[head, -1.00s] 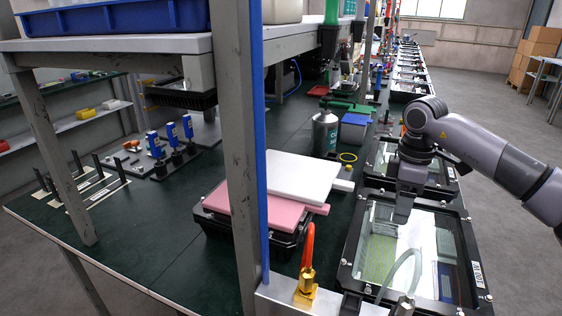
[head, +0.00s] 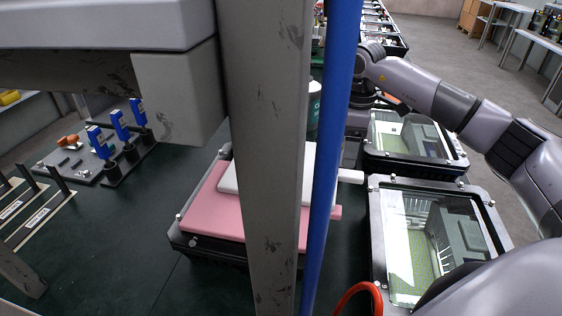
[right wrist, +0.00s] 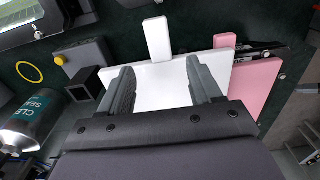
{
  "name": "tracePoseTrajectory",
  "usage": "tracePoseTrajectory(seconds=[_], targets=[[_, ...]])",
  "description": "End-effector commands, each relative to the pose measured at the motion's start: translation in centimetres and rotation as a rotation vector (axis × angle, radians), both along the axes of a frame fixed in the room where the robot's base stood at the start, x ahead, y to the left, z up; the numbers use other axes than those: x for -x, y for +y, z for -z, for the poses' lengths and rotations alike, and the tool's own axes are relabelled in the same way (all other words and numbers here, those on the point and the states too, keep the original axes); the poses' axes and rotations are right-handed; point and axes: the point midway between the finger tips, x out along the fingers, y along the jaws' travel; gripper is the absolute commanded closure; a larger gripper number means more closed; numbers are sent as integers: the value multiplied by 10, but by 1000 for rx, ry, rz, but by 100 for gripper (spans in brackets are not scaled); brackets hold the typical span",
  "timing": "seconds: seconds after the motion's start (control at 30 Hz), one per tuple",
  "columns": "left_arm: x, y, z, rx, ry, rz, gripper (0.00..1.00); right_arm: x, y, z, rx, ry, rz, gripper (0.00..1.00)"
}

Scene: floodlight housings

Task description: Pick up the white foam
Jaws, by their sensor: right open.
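The white foam (head: 228,181) is a flat slab on top of a pink slab (head: 212,212). In the head view a grey post and blue strip hide much of both slabs. In the right wrist view the white foam (right wrist: 160,92) lies below my right gripper (right wrist: 160,72). The gripper is open, its two fingers apart over the slab with nothing held between them. I cannot tell whether they touch it. In the head view my right arm reaches behind the blue strip, and its fingers are hidden. My left gripper is not in view.
A dark case (head: 182,237) is under the slabs. The grey post (head: 262,130) and blue strip (head: 331,130) stand in front. Glass-topped housings (head: 432,185) line the right.

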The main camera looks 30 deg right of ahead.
Motion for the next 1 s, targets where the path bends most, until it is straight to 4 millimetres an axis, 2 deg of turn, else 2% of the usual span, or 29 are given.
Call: tracePoseTrajectory(seconds=[0.4,0.7,0.77,0.8,0.9,1.0], targets=[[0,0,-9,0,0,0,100,2,-3,55,2,1,0,36],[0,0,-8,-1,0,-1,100,2,-3,60,1,-1,0,36],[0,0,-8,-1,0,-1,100,2,-2,60,1,-1,0,56],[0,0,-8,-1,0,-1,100,2,-2,60,1,-1,0,69],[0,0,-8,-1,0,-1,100,2,-2,59,1,-1,0,96],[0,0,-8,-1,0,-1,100,2,-2,59,0,-1,0,96]])
